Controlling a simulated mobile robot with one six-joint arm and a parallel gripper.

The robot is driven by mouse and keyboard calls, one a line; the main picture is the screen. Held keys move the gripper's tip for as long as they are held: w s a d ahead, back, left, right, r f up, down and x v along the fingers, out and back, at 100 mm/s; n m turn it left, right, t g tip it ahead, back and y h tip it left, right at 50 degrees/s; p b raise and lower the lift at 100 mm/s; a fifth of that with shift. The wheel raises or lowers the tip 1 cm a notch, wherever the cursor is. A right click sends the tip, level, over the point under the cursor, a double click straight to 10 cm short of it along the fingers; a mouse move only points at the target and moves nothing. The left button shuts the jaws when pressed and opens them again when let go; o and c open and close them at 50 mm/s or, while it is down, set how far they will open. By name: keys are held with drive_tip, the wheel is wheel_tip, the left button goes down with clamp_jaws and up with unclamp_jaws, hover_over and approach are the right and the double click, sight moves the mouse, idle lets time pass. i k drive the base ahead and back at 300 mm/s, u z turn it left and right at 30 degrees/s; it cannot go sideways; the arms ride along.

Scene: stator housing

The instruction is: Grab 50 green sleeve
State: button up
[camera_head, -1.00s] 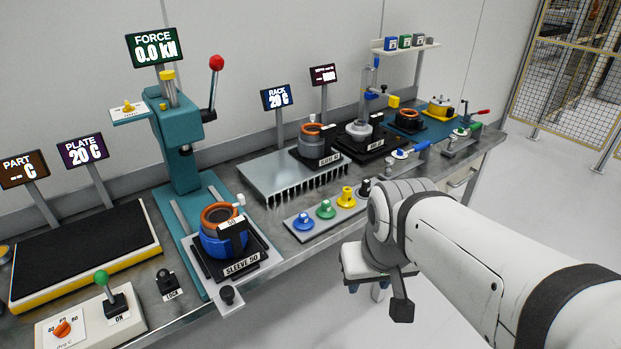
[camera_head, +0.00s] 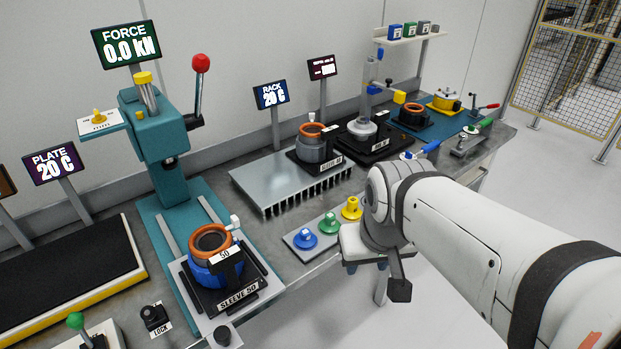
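A small green round piece (camera_head: 329,222) with a raised top stands on a pale strip tray (camera_head: 293,241) at the bench's front edge. It sits between a blue piece (camera_head: 304,237) and a yellow piece (camera_head: 351,207). I cannot read a 50 on it or confirm that it is a sleeve. My gripper (camera_head: 379,277) hangs right of the tray, in front of the bench edge, apart from the green piece. Its dark fingers point down. The view does not show clearly how far apart they are, and I see nothing held.
A teal press (camera_head: 158,155) stands at left, with a blue housing (camera_head: 213,273) on the nest marked SLEEVE 50. A silver finned rack (camera_head: 262,185) lies behind the tray. Small blue, green and grey boxes sit on a wall shelf (camera_head: 412,37). Open floor lies right of the bench.

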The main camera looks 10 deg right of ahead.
sight(329, 226)
drive_tip(key=u, duration=1.5)
drive_tip(key=k, duration=0.85)
drive_tip(key=z, duration=1.05)
drive_tip(key=i, duration=1.05)
drive_tip(key=z, duration=0.05)
